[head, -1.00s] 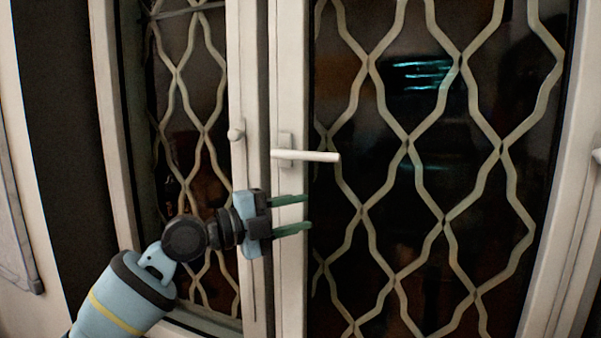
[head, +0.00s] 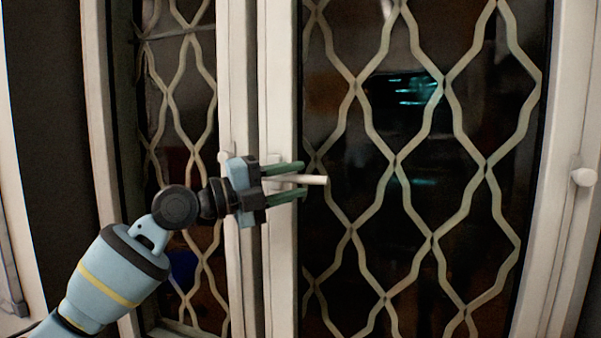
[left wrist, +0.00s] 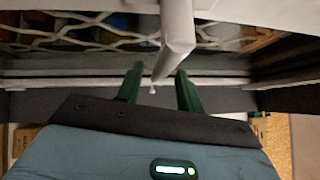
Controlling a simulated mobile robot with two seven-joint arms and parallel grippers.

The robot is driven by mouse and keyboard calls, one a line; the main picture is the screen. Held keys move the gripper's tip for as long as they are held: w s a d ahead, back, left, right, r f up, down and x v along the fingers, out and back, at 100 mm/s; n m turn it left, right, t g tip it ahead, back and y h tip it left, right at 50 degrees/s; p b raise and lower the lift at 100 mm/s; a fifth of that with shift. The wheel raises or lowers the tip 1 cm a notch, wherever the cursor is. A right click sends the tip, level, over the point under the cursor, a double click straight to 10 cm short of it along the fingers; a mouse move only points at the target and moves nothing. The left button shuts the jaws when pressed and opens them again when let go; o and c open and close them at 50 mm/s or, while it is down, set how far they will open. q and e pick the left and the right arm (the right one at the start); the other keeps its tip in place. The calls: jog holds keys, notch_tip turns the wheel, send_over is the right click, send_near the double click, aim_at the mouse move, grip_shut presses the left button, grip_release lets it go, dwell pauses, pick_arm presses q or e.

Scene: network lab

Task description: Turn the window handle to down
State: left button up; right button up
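The white window handle (head: 317,180) is a horizontal bar on the window frame, its free end pointing right in the head view. My left gripper (head: 303,180) is at the handle, one green finger above the bar and one below it. The fingers are apart, and I see no firm closing on the bar. The handle's mounting end is partly hidden behind the gripper. In the left wrist view, the handle (left wrist: 177,28) comes down from the top toward the gap between the fingers of my left gripper (left wrist: 160,80). My right gripper is not in view.
The window pane (head: 420,150) behind the handle has a pale wavy lattice. A narrower latticed pane (head: 180,80) is on the left, behind my left arm. A white knob (head: 584,177) sits on the frame at the far right.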

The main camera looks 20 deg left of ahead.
pick_arm(q)
jog(key=shift+x, duration=1.25)
jog(key=shift+c, duration=0.5)
grip_shut()
